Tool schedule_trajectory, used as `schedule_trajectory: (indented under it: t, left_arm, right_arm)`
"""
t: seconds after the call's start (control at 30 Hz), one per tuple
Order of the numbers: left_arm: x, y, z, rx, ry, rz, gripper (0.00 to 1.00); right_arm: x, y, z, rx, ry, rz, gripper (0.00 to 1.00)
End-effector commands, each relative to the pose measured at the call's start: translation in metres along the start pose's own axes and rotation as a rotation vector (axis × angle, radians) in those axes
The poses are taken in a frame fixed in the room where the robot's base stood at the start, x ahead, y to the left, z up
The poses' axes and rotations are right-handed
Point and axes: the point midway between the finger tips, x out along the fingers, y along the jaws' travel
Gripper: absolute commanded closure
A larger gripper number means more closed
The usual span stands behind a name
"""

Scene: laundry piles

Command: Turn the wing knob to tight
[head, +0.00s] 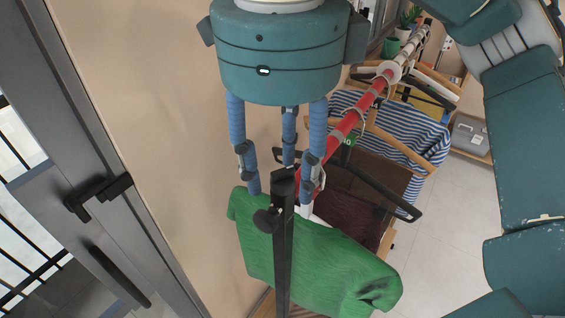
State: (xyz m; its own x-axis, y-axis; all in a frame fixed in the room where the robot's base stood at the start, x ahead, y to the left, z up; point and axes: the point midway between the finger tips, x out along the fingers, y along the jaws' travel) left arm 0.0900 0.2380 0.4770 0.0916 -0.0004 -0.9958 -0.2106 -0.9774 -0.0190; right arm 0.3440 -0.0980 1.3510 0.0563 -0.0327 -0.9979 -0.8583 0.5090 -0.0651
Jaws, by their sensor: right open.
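A black upright post (283,260) stands in the middle of the head view. A small dark knob (265,219) sticks out to the left of the post near its top, and it seems to be the wing knob. Its exact turn angle is too small to tell. My right gripper (280,187) is above the post top, its blue fingers pointing down and spread apart. The fingertips are around the post top, just above the knob, and hold nothing that I can see. My left gripper is not in view.
A red rail (345,125) runs from the post to the back right. It carries a striped shirt (417,137), a brown garment (366,172) and a green cloth (320,262). A dark-framed glass door (85,150) stands left. Bare floor (440,240) lies right.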

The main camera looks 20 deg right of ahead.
Motion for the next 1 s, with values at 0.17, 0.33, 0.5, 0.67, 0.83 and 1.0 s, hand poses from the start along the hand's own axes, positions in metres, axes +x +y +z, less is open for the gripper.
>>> schedule_trajectory:
  t: [0.17, 0.33, 0.5, 0.67, 0.83, 1.0]
  left_arm:
    - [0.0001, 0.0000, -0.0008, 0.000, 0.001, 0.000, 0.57]
    - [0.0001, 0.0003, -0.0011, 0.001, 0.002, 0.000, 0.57]
    - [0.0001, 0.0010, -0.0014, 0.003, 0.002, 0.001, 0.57]
    - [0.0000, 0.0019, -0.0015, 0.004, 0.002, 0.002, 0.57]
    - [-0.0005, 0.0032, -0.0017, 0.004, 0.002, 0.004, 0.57]
    - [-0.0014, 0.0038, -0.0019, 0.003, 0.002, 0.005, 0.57]
  right_arm:
    - [0.0001, -0.0001, 0.0001, 0.001, -0.001, 0.000, 0.57]
    - [-0.0001, -0.0001, 0.0001, 0.000, -0.001, 0.000, 0.85]
    - [-0.0002, -0.0002, 0.0001, 0.000, -0.001, 0.000, 1.00]
    - [-0.0003, -0.0002, 0.0001, -0.012, -0.002, 0.000, 1.00]
    - [-0.0005, -0.0004, 0.0000, -0.067, -0.005, -0.001, 1.00]
    - [-0.0007, -0.0007, -0.0001, -0.175, -0.012, -0.001, 1.00]
